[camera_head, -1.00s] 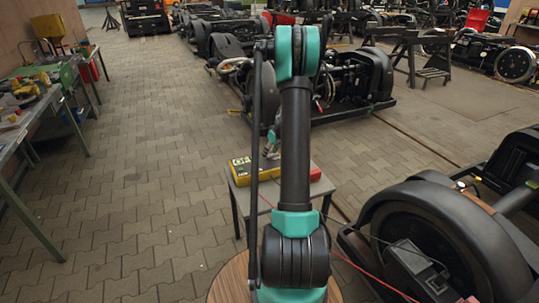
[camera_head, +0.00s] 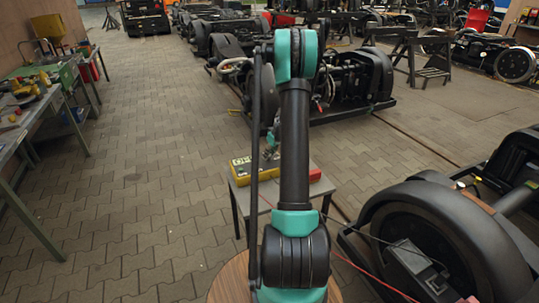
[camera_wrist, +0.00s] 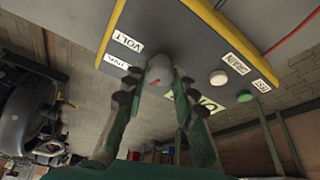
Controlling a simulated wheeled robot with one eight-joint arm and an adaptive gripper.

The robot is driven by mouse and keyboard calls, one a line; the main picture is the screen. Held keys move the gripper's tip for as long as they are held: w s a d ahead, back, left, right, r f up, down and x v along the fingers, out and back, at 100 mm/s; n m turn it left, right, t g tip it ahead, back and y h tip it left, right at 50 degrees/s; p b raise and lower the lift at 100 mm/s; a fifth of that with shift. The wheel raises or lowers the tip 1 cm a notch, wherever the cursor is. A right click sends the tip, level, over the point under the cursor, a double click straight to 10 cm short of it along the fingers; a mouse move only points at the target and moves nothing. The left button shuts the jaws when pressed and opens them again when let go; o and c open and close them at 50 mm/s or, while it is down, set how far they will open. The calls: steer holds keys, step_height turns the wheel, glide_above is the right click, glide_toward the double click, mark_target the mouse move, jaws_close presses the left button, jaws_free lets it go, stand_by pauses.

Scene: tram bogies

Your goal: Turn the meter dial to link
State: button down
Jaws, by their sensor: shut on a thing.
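The meter is a yellow-edged box (camera_head: 241,166) on a small table in the head view. In the wrist view its grey face (camera_wrist: 190,35) fills the top, with white labels, one reading VOLT (camera_wrist: 127,41), a smaller one beside it (camera_wrist: 118,60) hard to read. The meter dial (camera_wrist: 160,66) is a grey round knob with a small red mark near its lower edge. My gripper (camera_wrist: 165,76) has its two green, dark-padded fingers closed around the dial from both sides. The fingers partly hide the dial and a green label (camera_wrist: 209,104). In the head view my arm partly hides the gripper.
A white round button (camera_wrist: 218,78) and a green one (camera_wrist: 245,96) sit right of the dial. A red object (camera_head: 315,175) lies on the small table (camera_head: 236,200). A wheeled bogie (camera_head: 440,235) stands close on the right, with a red cable nearby. The paved floor at left is clear.

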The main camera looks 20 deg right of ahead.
steer(key=shift+m, duration=0.4)
steer(key=m, duration=0.1)
steer(key=m+h, duration=0.1)
steer(key=m, duration=0.1)
steer(key=shift+a+t+h, duration=0.2)
steer(key=shift+t+h, duration=0.1)
steer(key=shift+m+h, duration=0.8)
steer(key=shift+m, duration=1.7)
steer(key=c, duration=1.2)
jaws_free()
steer(key=v, duration=1.2)
steer(key=shift+w, duration=0.25)
